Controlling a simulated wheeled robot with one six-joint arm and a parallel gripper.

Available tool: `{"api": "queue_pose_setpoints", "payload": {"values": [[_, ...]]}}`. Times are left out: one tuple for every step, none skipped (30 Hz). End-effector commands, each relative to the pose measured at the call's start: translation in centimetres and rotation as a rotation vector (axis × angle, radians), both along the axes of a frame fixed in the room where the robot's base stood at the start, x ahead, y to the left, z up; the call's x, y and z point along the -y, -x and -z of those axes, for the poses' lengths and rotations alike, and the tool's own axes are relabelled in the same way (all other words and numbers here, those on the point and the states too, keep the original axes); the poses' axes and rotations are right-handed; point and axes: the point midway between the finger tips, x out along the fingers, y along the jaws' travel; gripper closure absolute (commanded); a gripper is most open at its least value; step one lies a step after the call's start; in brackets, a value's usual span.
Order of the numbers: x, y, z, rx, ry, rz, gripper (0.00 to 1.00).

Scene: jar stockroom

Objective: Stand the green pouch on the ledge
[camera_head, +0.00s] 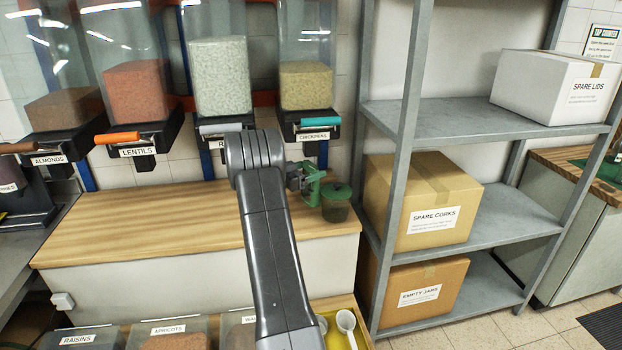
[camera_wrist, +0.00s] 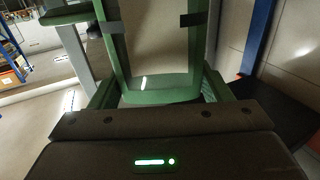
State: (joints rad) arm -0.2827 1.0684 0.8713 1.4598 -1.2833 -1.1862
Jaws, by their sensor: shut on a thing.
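My gripper (camera_head: 308,185) is above the right part of a wooden-topped ledge (camera_head: 150,215), below the chickpeas dispenser. In the wrist view, its green fingers (camera_wrist: 155,25) with dark bands are spread around a pale face with a glossy green lower edge, which looks like the green pouch (camera_wrist: 160,88). Its outline is hard to separate from the green fingers. A dark green, lidded container (camera_head: 336,208) shows just right of the gripper in the head view. I cannot tell whether it touches the ledge or the gripper.
Dispensers of almonds, lentils (camera_head: 138,152) and chickpeas (camera_head: 313,136) hang over the back of the ledge. A grey shelf rack (camera_head: 455,125) with labelled boxes stands close on the right. Bins and a yellow tray with scoops (camera_head: 346,322) lie in front. The ledge's left part is clear.

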Motion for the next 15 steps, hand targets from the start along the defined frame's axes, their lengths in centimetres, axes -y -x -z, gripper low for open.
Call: {"api": "queue_pose_setpoints", "payload": {"values": [[0.3, -0.2, 0.0, 0.0, 0.0, 0.0, 0.68], [0.4, -0.2, 0.0, 0.0, 0.0, 0.0, 0.68], [0.4, -0.3, 0.2, -0.001, 0.001, 0.0, 0.68], [0.4, -0.3, 0.4, -0.002, 0.001, -0.001, 0.68], [0.4, -0.3, 0.7, -0.002, 0.001, -0.001, 0.68], [0.4, -0.3, 1.2, -0.003, 0.002, -0.001, 0.68], [0.4, -0.3, 1.7, -0.003, 0.002, -0.001, 0.68], [0.4, -0.3, 2.1, -0.003, 0.002, -0.001, 0.68], [0.4, -0.3, 2.7, -0.003, 0.002, -0.001, 0.68], [0.4, -0.3, 3.0, -0.003, 0.002, -0.001, 0.68], [0.4, -0.3, 3.3, -0.002, 0.003, 0.0, 0.68], [0.4, -0.3, 3.5, 0.0, 0.001, 0.0, 0.68], [0.4, -0.3, 3.5, 0.001, 0.001, 0.0, 0.68], [0.3, -0.2, 3.5, 0.001, 0.001, 0.0, 0.68], [0.3, -0.2, 3.5, 0.001, 0.0, 0.0, 0.68]]}}
